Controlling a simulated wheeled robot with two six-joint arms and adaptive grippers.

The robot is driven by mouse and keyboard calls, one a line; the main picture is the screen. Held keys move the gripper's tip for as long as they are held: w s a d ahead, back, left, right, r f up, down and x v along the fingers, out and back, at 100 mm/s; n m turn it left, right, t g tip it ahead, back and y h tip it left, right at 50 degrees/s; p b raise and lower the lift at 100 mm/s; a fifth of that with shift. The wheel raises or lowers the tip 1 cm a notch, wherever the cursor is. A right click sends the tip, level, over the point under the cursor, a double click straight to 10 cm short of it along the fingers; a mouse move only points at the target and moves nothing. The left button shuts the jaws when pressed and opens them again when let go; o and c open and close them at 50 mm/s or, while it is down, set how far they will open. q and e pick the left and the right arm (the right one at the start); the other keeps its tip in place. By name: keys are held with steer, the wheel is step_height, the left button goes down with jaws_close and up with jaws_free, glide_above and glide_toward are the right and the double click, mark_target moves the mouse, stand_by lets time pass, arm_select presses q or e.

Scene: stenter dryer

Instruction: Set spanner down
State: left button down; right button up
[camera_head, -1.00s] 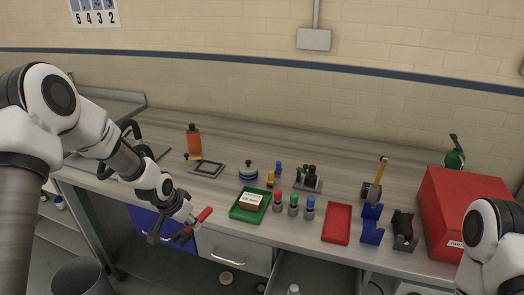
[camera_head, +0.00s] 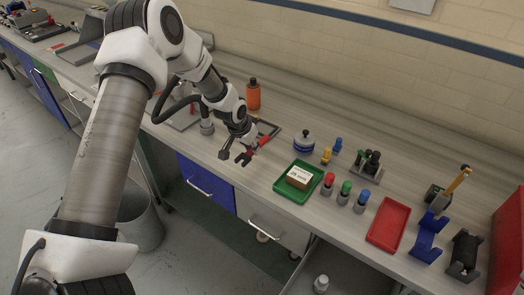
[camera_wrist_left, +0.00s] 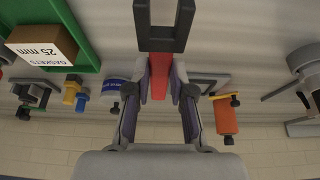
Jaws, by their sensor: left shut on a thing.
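The spanner has a red handle (camera_head: 264,141) and a dark grey open-jaw head (camera_head: 243,158). My left gripper (camera_head: 252,147) is shut on the red handle, over the bench top left of the green tray. In the left wrist view the gripper (camera_wrist_left: 161,88) has its two fingers on either side of the red handle, and the spanner's forked head (camera_wrist_left: 163,38) points to the top of the picture. I cannot tell whether the spanner touches the bench (camera_head: 225,150). My right gripper is not in view.
A dark square frame (camera_head: 274,126) lies just behind the spanner. An orange bottle (camera_head: 253,96) stands behind it, a blue-and-white tin (camera_head: 304,141) to the right. The green tray (camera_head: 279,188) holds a gasket box (camera_head: 299,176). A red tray (camera_head: 388,226) lies further right.

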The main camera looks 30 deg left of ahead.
mark_target(256, 162)
arm_select(q)
steer(key=b+x, duration=0.1)
steer(key=x, duration=0.2)
steer(key=s+b+x, duration=0.1)
steer(key=x, duration=0.2)
steer(key=shift+a+f, duration=0.1)
steer(key=shift+f, duration=0.25)
steer(key=shift+s+r, duration=0.2)
steer(key=shift+r, duration=0.1)
steer(key=shift+f, duration=0.3)
steer(key=c, duration=1)
jaws_free()
steer(key=shift+w, duration=0.1)
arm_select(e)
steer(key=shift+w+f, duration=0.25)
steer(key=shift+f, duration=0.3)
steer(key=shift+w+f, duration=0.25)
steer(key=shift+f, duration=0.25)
